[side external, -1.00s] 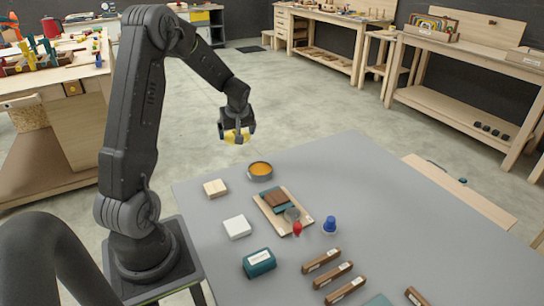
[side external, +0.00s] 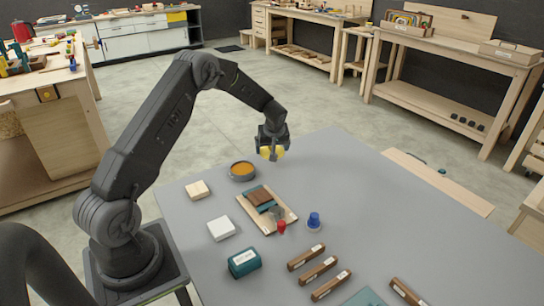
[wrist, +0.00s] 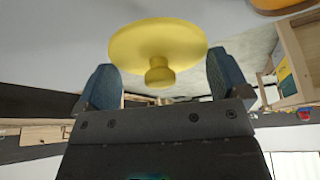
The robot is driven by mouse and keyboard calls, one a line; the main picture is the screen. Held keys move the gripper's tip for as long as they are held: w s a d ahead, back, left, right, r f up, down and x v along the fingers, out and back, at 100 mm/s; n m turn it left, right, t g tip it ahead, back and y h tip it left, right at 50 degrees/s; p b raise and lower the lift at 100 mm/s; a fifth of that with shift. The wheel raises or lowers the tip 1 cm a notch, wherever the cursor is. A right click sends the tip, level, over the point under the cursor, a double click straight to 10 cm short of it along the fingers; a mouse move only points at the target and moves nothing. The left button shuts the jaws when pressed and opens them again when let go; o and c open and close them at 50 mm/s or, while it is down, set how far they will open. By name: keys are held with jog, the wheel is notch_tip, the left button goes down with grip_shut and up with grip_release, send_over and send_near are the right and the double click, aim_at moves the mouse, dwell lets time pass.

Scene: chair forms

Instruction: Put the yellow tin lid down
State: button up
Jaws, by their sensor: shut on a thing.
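My gripper (side external: 272,155) is shut on the yellow tin lid (side external: 274,151) and holds it in the air over the far part of the grey table. In the wrist view the lid (wrist: 150,40) is a round yellow disc with a small knob (wrist: 160,75) between my two dark fingers. In the side view the fingers partly hide the lid. An open round tin (side external: 242,178) with a grey wall and orange inside stands on the table, left of and below the lid in the picture. The lid is apart from the tin.
A wooden board (side external: 282,220) holds brown and teal blocks. Near it are a red piece (side external: 281,227), a blue piece (side external: 314,220), a cream block (side external: 198,190), a white block (side external: 221,229) and a teal box (side external: 244,262). Several brown bars lie in front. The table's right side (side external: 400,205) is clear.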

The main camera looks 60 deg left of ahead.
jog(key=shift+f, duration=2.05)
jog(key=o, duration=0.5)
jog(key=shift+f, duration=0.15)
jog(key=shift+o, duration=0.2)
jog(key=s+d+r+m, duration=0.1)
jog(key=s+d+r, duration=0.1)
jog(key=d+r, duration=0.35)
jog(key=s+d+r+m+t, duration=0.1)
jog(key=s+d+r, duration=0.1)
jog(key=r, duration=0.6)
jog(key=s+d+r+m, duration=0.1)
jog(key=d+r, duration=0.3)
jog(key=r, duration=0.3)
jog(key=s+d+r+m+t+h, duration=0.1)
jog(key=s+d+r+m, duration=0.2)
jog(key=s+d+r, duration=0.5)
jog(key=s+d+m+t+h, duration=0.1)
jog(key=s+d+m, duration=0.2)
jog(key=s, duration=0.6)
jog(key=s+d+m+h, duration=0.2)
jog(key=s+d+m, duration=0.2)
jog(key=s+d, duration=0.4)
jog(key=shift+s+r+t, duration=0.3)
jog(key=shift+s+t, duration=0.05)
jog(key=shift+t, duration=0.05)
